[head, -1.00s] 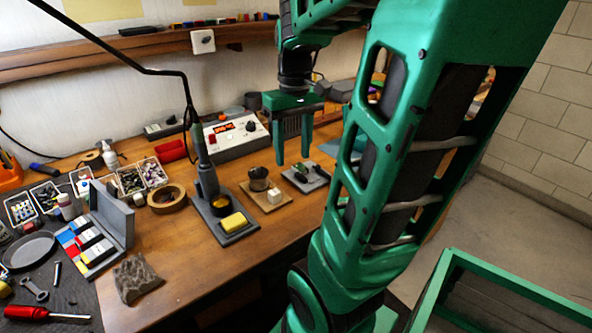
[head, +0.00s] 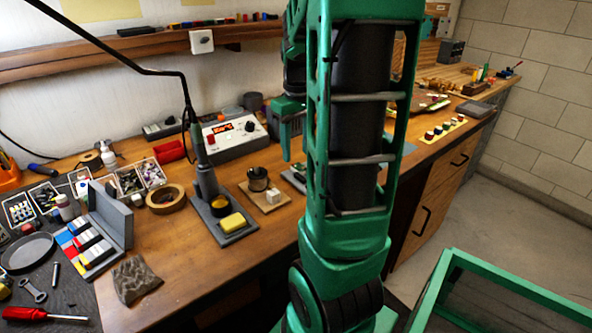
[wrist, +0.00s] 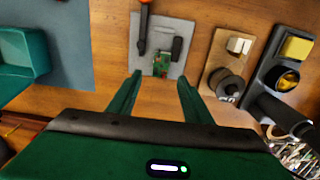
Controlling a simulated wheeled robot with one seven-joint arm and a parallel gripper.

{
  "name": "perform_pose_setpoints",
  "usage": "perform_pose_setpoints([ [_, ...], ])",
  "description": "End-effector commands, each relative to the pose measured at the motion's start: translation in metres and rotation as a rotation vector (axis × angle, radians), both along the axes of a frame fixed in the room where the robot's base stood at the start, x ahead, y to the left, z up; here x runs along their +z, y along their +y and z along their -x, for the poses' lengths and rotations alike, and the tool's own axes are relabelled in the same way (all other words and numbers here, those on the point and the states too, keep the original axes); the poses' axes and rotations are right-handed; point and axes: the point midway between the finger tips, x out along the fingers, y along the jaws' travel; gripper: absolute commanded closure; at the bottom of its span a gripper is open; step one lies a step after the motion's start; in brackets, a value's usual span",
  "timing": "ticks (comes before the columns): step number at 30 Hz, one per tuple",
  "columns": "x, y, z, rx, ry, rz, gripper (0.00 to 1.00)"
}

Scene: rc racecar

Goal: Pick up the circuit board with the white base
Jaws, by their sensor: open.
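A small green circuit board (wrist: 162,64) lies on a light grey, nearly white base plate (wrist: 147,60) in the wrist view. Dark parts and a black tool with an orange end also lie on that plate. In the head view the base plate (head: 292,178) is mostly hidden behind my arm. My gripper (wrist: 160,79) is open and empty. In the wrist view its two fingertips appear on either side of the plate's near edge, with the board just beyond and between them. In the head view my gripper (head: 288,133) is partly hidden by my arm.
Right of the plate in the wrist view are a wooden block with a spool (wrist: 226,85) and a soldering stand with a yellow sponge (wrist: 297,47). A teal box (wrist: 22,52) on a grey mat is at left. The soldering station (head: 236,135) stands behind.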

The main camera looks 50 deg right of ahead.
Motion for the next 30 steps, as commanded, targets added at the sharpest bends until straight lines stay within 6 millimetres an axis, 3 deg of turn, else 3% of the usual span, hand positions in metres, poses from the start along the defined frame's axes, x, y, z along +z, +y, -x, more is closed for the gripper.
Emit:
perform_pose_setpoints([
  [7,-0.034,0.001,0.0,0.001,0.003,-0.003,0.55],
  [17,-0.039,0.001,0.0,0.001,0.0,-0.001,0.55],
  [22,-0.039,0.001,-0.001,0.001,0.001,-0.001,0.95],
  [30,-0.039,0.001,-0.001,0.001,0.001,-0.001,0.98],
])
